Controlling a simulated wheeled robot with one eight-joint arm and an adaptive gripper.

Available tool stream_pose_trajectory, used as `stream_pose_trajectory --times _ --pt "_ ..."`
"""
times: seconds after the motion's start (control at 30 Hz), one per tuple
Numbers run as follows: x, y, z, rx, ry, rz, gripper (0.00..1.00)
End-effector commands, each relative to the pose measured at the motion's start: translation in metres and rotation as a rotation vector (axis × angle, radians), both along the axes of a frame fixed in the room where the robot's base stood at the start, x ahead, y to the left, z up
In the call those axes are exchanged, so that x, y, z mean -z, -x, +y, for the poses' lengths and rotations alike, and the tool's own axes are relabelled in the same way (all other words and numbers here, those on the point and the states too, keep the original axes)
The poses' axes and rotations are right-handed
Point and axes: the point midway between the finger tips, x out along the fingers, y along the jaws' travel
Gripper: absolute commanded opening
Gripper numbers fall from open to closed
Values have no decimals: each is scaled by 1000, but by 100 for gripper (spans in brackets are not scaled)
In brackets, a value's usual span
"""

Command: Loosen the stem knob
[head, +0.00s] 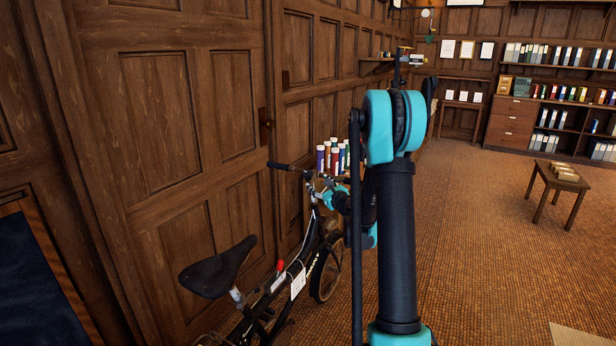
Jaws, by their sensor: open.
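A black bicycle (310,266) stands along the wood-panelled wall, with its saddle nearest me and its handlebar (284,166) farther off. My arm rises in front of me and bends down behind its black upper link to the handlebar area. My gripper (320,186) is small and partly hidden at the bicycle's stem, beside the handlebar. It is open. The stem knob cannot be made out there; the gripper and wrist cover that area, and I cannot tell whether the fingers touch it. A small red part (280,265) shows on the bicycle's frame.
A white tag (298,283) hangs on the frame. Several coloured tubes (335,158) stand beyond the handlebar. A low wooden stool (556,186) stands at the right, before shelves of binders (545,90). The brown floor (490,250) right of my arm is mostly clear.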

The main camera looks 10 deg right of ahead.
Motion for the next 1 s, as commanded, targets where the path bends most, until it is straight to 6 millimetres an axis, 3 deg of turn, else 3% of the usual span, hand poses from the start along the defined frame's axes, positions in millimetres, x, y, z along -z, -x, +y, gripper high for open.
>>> stream_pose_trajectory --times 0.3,0.5,0.93,1.0 --pt "0 -59 22 -3 1 0 58" --pt "0 -82 29 -1 1 0 58" --pt "0 -91 32 -1 1 0 58" --pt "0 -91 32 -1 1 0 51"
